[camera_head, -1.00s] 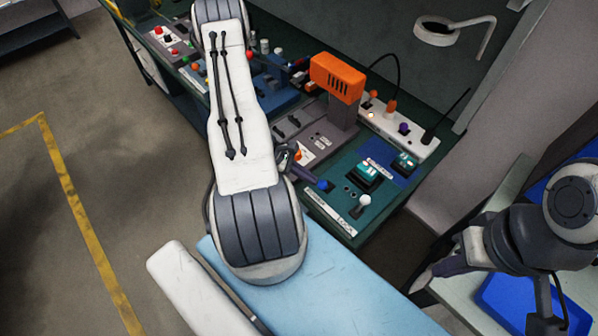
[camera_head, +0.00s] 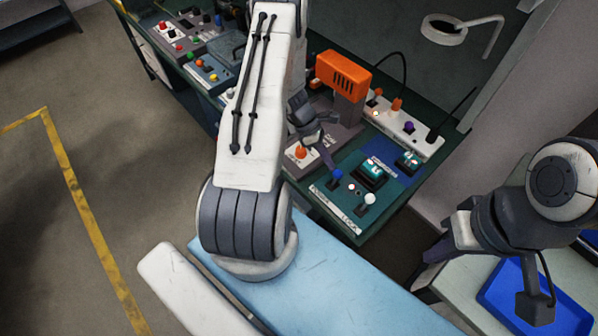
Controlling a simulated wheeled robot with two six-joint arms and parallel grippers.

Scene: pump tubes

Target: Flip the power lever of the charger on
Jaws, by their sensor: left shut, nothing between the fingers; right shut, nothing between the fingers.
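The charger panel (camera_head: 322,199) is a green plate at the front right end of the bench. Near its front edge stand a blue-knobbed lever (camera_head: 337,174) by the label that seems to read POWER, and a white-knobbed lever (camera_head: 369,199) by the other label. My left gripper (camera_head: 326,150) is shut and empty, just behind and above the blue knob; I cannot tell whether it touches it. My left arm hides part of the bench. My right gripper (camera_head: 428,276) is shut and empty at the lower right, away from the charger.
Behind the gripper stand an orange tool-like block (camera_head: 343,73) and a white power strip (camera_head: 405,128) with plugs. An orange knob (camera_head: 300,152) is close left of the gripper. A blue tray (camera_head: 510,290) lies on the right table.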

